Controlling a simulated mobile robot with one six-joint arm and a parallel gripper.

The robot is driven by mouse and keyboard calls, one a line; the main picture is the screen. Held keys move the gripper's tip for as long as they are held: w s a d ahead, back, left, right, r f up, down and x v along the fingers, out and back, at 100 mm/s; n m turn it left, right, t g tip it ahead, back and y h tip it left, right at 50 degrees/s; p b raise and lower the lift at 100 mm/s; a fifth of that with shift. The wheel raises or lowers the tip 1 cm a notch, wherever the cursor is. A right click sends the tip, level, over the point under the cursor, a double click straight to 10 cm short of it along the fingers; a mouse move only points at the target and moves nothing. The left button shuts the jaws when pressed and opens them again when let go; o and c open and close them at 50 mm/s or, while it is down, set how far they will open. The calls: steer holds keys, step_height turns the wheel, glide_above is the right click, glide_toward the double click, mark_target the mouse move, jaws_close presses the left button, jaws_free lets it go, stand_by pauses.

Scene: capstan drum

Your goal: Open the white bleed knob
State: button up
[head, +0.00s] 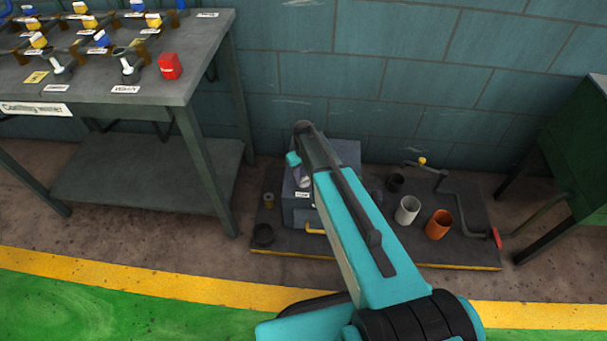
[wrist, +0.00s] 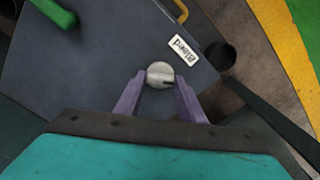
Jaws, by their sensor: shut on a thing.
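The white bleed knob (wrist: 160,73) is round with a dark slot on its face, and it sits on the dark grey box (wrist: 100,60). A white label reading "Bleed" (wrist: 184,49) is beside it. My gripper (wrist: 160,82) has its two purple fingers on either side of the knob, shut on it. In the head view my gripper (head: 302,178) is at the box (head: 350,155), where the knob shows only as a small pale spot (head: 305,183) partly covered by my arm.
The box stands on a dark base plate (head: 460,248) with a white cup (head: 407,210), an orange cup (head: 438,225) and a crank with a red handle (head: 496,238). A yellow handle (wrist: 178,10) is on the box near the knob. A workbench (head: 150,95) stands at left.

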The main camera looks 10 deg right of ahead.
mark_target(304, 179)
steer(key=m+p, duration=0.1)
steer(key=m, duration=0.2)
steer(key=shift+r+m, duration=0.1)
steer(key=shift+m, duration=0.2)
steer(key=shift+m+p, duration=0.45)
steer(key=shift+m, duration=1.25)
steer(key=o, duration=1)
steer(key=shift+o, duration=0.2)
step_height(304, 179, up, 14)
steer(key=p, duration=0.1)
